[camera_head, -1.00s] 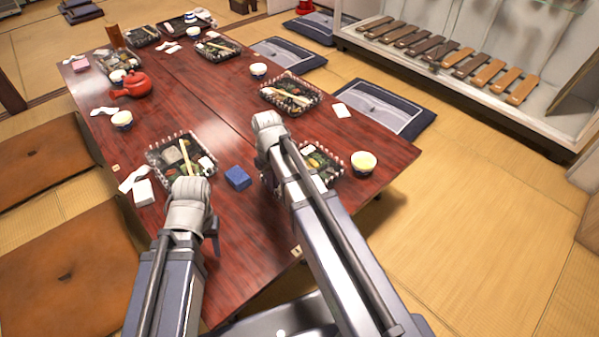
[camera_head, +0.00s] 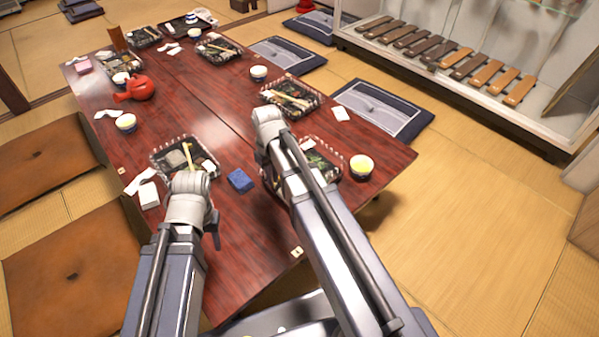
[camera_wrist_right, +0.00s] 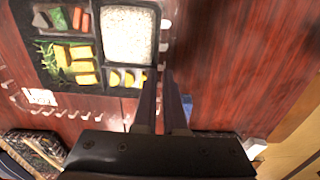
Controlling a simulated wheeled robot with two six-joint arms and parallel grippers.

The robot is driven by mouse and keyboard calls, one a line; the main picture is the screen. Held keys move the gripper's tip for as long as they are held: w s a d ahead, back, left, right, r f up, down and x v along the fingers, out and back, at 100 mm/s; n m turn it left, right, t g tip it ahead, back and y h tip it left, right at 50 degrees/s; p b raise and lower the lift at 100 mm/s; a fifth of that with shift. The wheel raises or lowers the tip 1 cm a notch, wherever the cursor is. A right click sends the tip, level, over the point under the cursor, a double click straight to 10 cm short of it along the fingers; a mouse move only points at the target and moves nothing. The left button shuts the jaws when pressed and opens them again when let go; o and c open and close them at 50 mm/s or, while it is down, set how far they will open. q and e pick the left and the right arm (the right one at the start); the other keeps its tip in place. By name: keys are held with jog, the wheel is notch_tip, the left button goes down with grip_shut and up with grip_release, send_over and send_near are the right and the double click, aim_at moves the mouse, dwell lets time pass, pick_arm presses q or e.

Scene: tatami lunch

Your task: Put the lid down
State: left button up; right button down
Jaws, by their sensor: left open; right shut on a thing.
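My right gripper (camera_wrist_right: 166,85) shows in the right wrist view, shut at the right edge of a lunch box (camera_wrist_right: 90,60) with rice, yellow pieces and greens. The thin clear lid (camera_wrist_right: 70,112) is hard to make out; a crimped transparent edge shows below the food, and I cannot tell whether it touches the box. In the head view my right arm hides that gripper and part of the near right lunch box (camera_head: 325,158). My left gripper (camera_head: 214,232) is open, mostly hidden by its arm, over the table's near left part.
The red-brown table (camera_head: 250,235) holds several other lunch boxes, cups (camera_head: 362,166) and a red teapot (camera_head: 138,88). A blue block (camera_head: 240,180) lies between my arms. A white box (camera_head: 148,195) is at the left edge. Bare tabletop shows at the near middle.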

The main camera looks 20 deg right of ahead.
jog(key=shift+r, duration=0.35)
